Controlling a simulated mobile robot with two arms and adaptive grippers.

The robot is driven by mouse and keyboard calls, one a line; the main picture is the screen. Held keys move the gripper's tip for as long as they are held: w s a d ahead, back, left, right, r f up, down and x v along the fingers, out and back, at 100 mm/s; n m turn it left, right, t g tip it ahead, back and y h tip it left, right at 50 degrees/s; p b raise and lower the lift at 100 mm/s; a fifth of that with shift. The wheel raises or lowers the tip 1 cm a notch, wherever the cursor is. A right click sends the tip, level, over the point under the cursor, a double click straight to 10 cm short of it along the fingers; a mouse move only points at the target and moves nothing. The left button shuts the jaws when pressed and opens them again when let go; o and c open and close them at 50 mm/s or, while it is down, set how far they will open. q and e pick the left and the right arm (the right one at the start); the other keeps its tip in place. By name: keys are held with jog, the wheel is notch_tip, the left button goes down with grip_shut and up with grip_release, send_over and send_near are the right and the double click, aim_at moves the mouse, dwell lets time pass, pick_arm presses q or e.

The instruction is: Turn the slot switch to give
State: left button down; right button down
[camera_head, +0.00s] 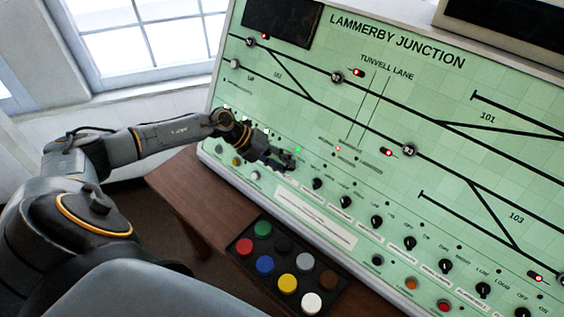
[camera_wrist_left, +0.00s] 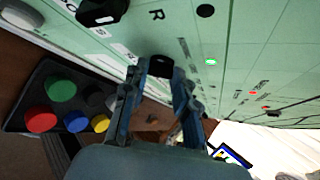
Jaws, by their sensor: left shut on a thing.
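The green control panel (camera_head: 330,120) holds a row of black rotary switches along its lower part. My left gripper (camera_head: 284,163) is at the left end of this row, against the panel face. In the left wrist view its two fingers (camera_wrist_left: 160,80) are closed around a black switch knob (camera_wrist_left: 160,65), one finger on each side. In the head view the gripper hides this knob. The label naming this switch is too small or hidden to read, so I cannot tell its setting. My right gripper is in neither view.
A black tray (camera_head: 241,250) with several coloured round buttons lies on the brown wooden desk (camera_head: 178,183) below the panel. Another black switch (camera_head: 317,183) is close to the right of my left gripper. A green lamp (camera_head: 298,150) is lit just above it.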

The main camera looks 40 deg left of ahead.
pick_arm(q)
jog(key=shift+f, duration=0.1)
jog(key=c, duration=1)
grip_release()
jog(key=shift+c, duration=0.2)
jog(key=shift+s+a+r, duration=0.2)
jog(key=shift+a+r, duration=0.15)
jog(key=shift+r, duration=0.05)
jog(key=v, duration=1.1)
